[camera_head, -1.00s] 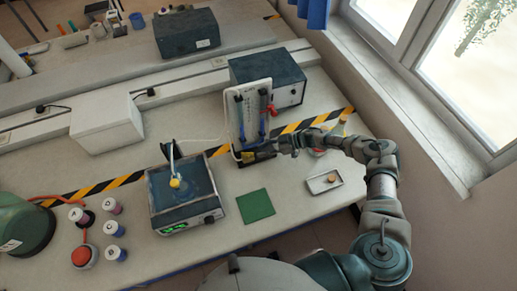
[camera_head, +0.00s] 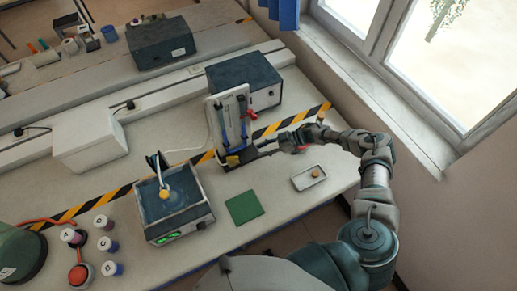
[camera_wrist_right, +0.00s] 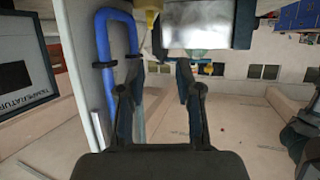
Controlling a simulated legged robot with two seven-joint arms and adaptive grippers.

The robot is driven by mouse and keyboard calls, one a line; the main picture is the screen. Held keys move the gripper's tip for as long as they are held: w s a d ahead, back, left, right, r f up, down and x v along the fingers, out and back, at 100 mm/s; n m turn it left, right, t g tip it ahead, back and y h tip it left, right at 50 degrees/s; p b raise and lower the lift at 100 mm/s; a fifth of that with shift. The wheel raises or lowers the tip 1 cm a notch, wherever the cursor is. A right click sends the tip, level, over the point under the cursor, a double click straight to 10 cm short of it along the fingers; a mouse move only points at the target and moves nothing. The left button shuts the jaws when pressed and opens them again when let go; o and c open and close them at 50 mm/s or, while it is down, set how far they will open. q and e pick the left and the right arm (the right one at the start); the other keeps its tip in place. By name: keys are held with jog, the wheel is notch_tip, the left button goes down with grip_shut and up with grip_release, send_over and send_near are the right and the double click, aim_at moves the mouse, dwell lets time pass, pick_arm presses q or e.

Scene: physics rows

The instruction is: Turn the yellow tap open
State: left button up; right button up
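A yellow part, which looks like the tap (camera_head: 232,160), sits low on the front of an upright white panel (camera_head: 215,108) with blue tubes and a red lever (camera_head: 252,114). My right gripper (camera_head: 266,149) is just right of the panel's foot, apart from the yellow part as far as I can tell. In the right wrist view the two fingers (camera_wrist_right: 157,95) stand apart with nothing between them. A yellow piece (camera_wrist_right: 150,18) shows above them, beside a blue tube (camera_wrist_right: 103,40) and a shiny metal block (camera_wrist_right: 197,22). My left gripper is out of view.
A water bath (camera_head: 160,235) with a yellow-ended hose stands left of the panel. A green square (camera_head: 244,207) and a small white tray (camera_head: 308,186) lie in front. A dark box (camera_head: 262,82) is behind. Several spools and a red button (camera_head: 79,274) are at left.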

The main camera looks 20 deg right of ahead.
jog(key=s+p+v, duration=0.1)
jog(key=p+v, duration=0.1)
jog(key=v, duration=0.5)
jog(key=shift+s+r, duration=0.15)
jog(key=shift+s, duration=0.05)
dwell(0.3)
jog(key=v, duration=1.2)
jog(key=shift+p, duration=0.3)
